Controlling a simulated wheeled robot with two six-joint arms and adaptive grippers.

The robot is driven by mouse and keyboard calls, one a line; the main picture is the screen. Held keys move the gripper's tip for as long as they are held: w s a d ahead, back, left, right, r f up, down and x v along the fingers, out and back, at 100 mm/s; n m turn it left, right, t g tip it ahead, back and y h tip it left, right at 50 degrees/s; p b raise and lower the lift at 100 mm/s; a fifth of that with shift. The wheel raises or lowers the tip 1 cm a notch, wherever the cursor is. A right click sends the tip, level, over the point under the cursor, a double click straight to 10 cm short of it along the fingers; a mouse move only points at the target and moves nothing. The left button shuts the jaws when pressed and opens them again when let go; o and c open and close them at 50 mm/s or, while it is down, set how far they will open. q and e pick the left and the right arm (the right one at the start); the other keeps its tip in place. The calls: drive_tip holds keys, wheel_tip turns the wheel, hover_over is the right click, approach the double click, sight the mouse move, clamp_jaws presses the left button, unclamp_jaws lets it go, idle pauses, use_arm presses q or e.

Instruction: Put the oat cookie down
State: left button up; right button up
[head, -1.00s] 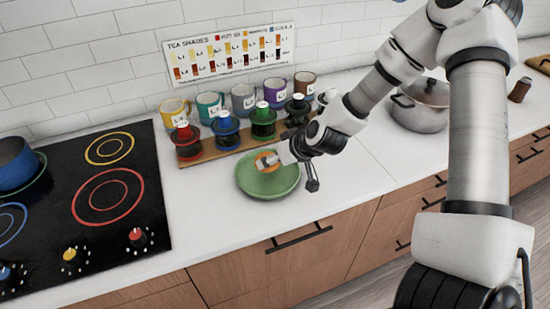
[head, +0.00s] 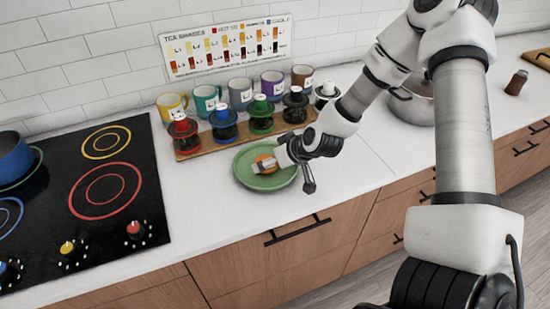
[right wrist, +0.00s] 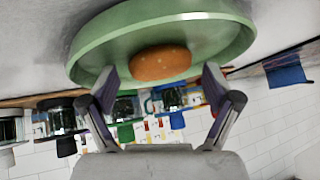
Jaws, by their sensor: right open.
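The oat cookie (head: 263,158), round and orange-brown, lies on the green plate (head: 243,179) on the white counter. In the right wrist view the cookie (right wrist: 160,63) rests on the plate (right wrist: 95,52), near its rim on the gripper side. My right gripper (right wrist: 160,76) is open, with one finger to each side of the cookie and a gap between each finger and it. In the head view my right gripper (head: 268,161) reaches over the plate from the right and partly hides the cookie. My left gripper is not in view.
Behind the plate, a wooden board (head: 195,153) holds several tea presses with coloured lids, with several mugs behind, including a yellow mug (head: 171,104). A black cooktop (head: 60,200) lies left; a metal pot (head: 412,106) stands right. Counter right of the plate is clear.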

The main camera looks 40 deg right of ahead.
drive_tip(key=p+v, duration=1.1)
drive_tip(key=v, duration=0.1)
drive_tip(key=shift+r, duration=0.15)
